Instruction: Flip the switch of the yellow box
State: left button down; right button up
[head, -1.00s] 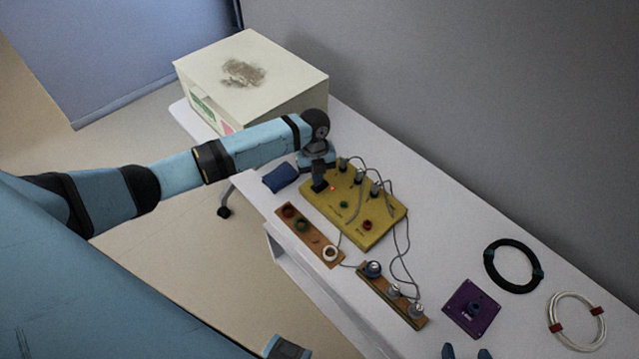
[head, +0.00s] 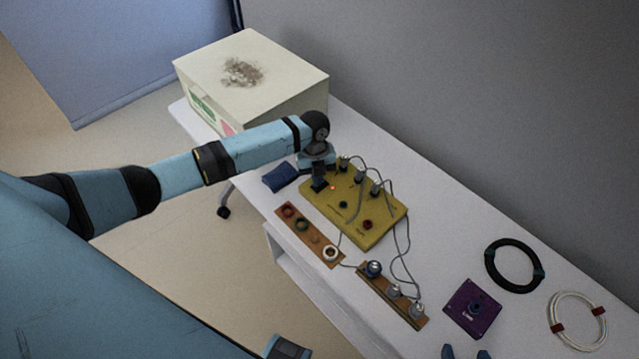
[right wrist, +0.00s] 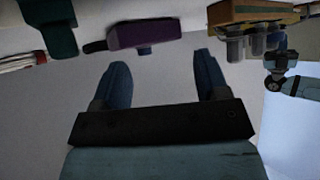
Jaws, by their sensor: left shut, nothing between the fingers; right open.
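The yellow box (head: 378,222) lies on the white table with plugs and cables along its far edge. A green button (head: 343,205), a red button (head: 367,224) and a small red light (head: 333,187) show on its top. My left gripper (head: 319,187) is shut and empty, pointing down at the box's left corner; contact cannot be told. The switch cannot be made out, and the gripper covers that corner. My right gripper (head: 466,353) is open and empty at the bottom edge of the head view; its fingers also show in the right wrist view (right wrist: 162,68).
A wooden strip with coloured rings (head: 316,241) and another with metal knobs (head: 384,286) lie in front of the box. A purple box (head: 460,306), black cable coil (head: 490,262) and white coil (head: 551,318) lie right. A cream box (head: 290,90) and blue cloth (head: 279,177) are left.

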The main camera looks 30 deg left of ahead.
pick_arm(q)
jog(key=shift+s+f+b, duration=0.1)
jog(key=shift+f+b, duration=0.35)
jog(key=shift+f, duration=0.35)
pick_arm(e)
jog(key=shift+f, duration=0.35)
pick_arm(q)
jog(key=shift+r, duration=0.15)
pick_arm(e)
jog(key=shift+r, duration=0.1)
pick_arm(q)
notch_tip(320, 180, up, 7)
jog(key=p, duration=0.6)
jog(key=shift+p, duration=0.4)
pick_arm(e)
notch_tip(320, 180, up, 6)
jog(key=shift+r, duration=0.25)
jog(key=shift+f, duration=0.2)
